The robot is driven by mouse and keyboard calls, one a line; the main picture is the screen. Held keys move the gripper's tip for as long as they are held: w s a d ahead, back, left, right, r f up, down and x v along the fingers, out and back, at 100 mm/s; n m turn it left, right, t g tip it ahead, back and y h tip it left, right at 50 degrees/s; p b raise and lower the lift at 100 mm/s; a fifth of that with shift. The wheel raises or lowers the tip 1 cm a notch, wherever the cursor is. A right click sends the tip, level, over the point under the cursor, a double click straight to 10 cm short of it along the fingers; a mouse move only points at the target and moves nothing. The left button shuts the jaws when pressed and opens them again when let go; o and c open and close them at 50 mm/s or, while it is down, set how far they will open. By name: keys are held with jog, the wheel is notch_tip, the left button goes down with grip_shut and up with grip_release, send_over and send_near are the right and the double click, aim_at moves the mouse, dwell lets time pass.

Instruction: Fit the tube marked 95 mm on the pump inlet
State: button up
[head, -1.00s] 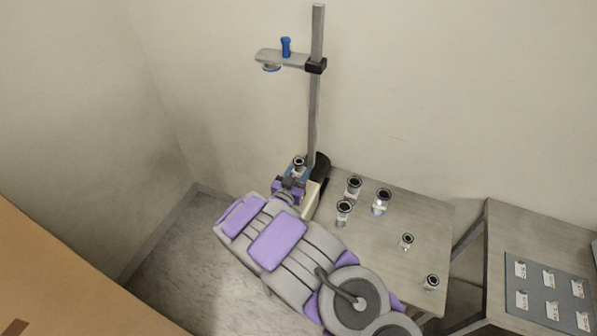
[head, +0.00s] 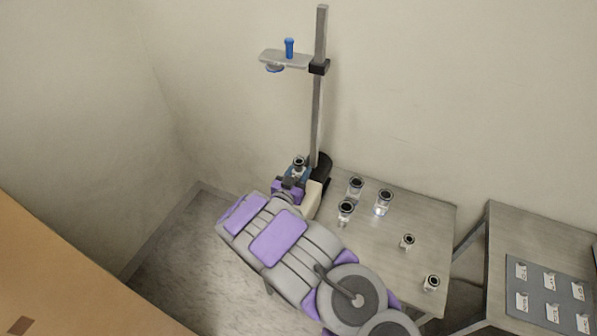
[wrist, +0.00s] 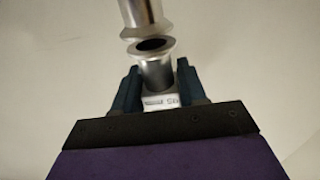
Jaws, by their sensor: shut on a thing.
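My gripper (wrist: 152,85) is shut on a short metal tube (wrist: 157,75) with a wide flange. The tube's white label shows characters that look like an upside-down 95. In the wrist view a second flanged metal piece (wrist: 143,18) shows just above the held tube's open end and slightly left; I cannot tell whether they touch or if it is the pump inlet. In the head view my gripper (head: 297,175) is at the table's left back corner, by the post's foot, with a dark-mouthed tube (head: 299,161) at its blue fingers. The pump is not clearly identifiable.
Several other flanged tubes (head: 384,202) stand on the table (head: 405,205). A post (head: 317,110) carries a bracket (head: 298,61) with a blue knob (head: 289,46). A side table at right holds a grey board (head: 536,291) with white cards. A brown surface (head: 70,280) fills the lower left.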

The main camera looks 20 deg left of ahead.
dwell(0.4)
jog(key=o, duration=1.2)
jog(key=shift+d+f, duration=0.1)
jog(key=shift+s, duration=0.1)
jog(key=s+a+p, duration=0.1)
jog(key=s+p, duration=0.2)
jog(key=s, duration=1.4)
jog(key=shift+a, duration=0.3)
